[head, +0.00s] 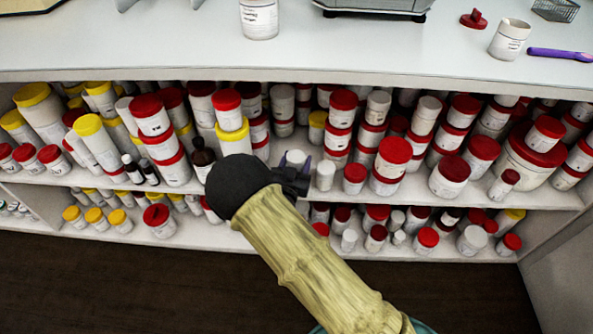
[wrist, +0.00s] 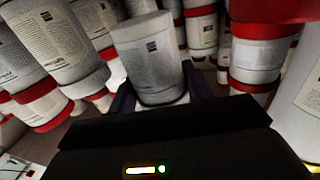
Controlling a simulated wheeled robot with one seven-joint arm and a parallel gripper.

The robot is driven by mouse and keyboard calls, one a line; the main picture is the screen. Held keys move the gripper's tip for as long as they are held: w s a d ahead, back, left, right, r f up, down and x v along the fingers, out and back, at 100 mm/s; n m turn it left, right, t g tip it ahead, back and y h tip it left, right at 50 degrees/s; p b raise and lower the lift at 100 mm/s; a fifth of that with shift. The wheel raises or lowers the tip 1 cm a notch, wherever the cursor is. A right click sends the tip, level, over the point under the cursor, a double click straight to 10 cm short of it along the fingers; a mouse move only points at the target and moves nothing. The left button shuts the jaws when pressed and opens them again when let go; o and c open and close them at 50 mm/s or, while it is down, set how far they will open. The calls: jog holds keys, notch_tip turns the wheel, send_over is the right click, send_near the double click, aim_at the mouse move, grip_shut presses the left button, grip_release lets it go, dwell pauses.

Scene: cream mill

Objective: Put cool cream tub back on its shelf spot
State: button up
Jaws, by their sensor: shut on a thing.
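A white tub (wrist: 150,60) with a printed label is between my gripper's dark fingers (wrist: 155,97) in the wrist view. It is slightly tilted in that picture. My gripper is shut on this tub. In the head view, my gripper (head: 293,175) is at the upper shelf (head: 268,185), near its front edge and among the rows of tubs. The held tub shows only as a small pale patch (head: 294,158) there, mostly hidden by the gripper. I cannot tell whether its base touches the shelf.
Red-lidded tubs (head: 393,160) stand close on the right, with a small white tub (head: 325,175) beside my gripper. A dark dropper bottle (head: 202,158) stands on the left. A lower shelf (head: 200,235) holds more tubs. The white counter (head: 150,45) lies above.

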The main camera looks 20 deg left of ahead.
aim_at(298, 169)
jog(key=f, duration=0.1)
jog(key=f+b, duration=0.1)
jog(key=f, duration=0.1)
jog(key=shift+w+d+f, duration=0.1)
jog(key=shift+d+f, duration=0.1)
jog(key=shift+f, duration=0.1)
jog(key=shift+a+f, duration=0.1)
jog(key=shift+s+a, duration=0.3)
jog(key=shift+f, duration=0.1)
jog(key=o, duration=1)
jog(key=shift+d, duration=0.15)
jog(key=shift+w+r, duration=0.1)
jog(key=shift+r, duration=0.1)
jog(key=s+p, duration=0.3)
jog(key=s, duration=0.9)
jog(key=shift+d, duration=0.2)
